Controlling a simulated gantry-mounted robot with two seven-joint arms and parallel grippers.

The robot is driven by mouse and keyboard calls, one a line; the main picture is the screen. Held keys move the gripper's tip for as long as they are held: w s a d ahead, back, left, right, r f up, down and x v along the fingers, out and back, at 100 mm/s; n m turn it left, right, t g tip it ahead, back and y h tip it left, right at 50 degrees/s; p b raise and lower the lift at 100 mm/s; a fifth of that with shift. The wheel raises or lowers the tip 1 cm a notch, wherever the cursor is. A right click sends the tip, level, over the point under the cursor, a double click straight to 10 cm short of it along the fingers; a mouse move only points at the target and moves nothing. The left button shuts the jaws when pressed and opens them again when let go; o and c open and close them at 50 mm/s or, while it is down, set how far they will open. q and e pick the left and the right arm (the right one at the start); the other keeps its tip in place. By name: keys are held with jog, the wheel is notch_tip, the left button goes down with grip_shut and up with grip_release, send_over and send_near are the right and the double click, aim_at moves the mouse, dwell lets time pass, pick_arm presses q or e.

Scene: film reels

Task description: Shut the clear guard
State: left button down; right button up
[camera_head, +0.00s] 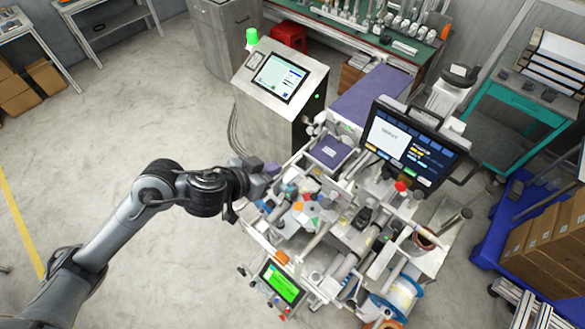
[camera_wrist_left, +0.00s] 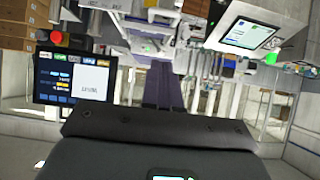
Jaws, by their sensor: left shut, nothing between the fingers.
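The film-reel machine (camera_head: 330,215) stands in the middle of the head view, crowded with rollers, bars and coloured knobs. I cannot pick out the clear guard on it with certainty, since its see-through surface does not stand out from the parts behind. My left gripper (camera_head: 268,171) is at the machine's left edge, beside the rollers, shut and empty. Its fingertips are small and partly lost against the machine. In the left wrist view, a dark body fills the bottom and no fingertips show. My right gripper is not in view.
A monitor (camera_head: 411,146) stands at the machine's back right; it also shows in the left wrist view (camera_wrist_left: 72,80). A control cabinet with a screen (camera_head: 279,77) and green lamp stands behind. A small green screen (camera_head: 283,284) is at the front. Floor on the left is clear.

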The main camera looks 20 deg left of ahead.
pick_arm(q)
jog(key=s+f+b+x, duration=0.1)
jog(key=f+b+x, duration=0.1)
jog(key=x, duration=0.9)
jog(key=shift+f+b, duration=0.35)
jog(key=shift+b, duration=0.15)
jog(key=shift+a+f, duration=0.1)
notch_tip(320, 180, down, 13)
jog(key=b, duration=0.7)
jog(key=shift+f, duration=0.1)
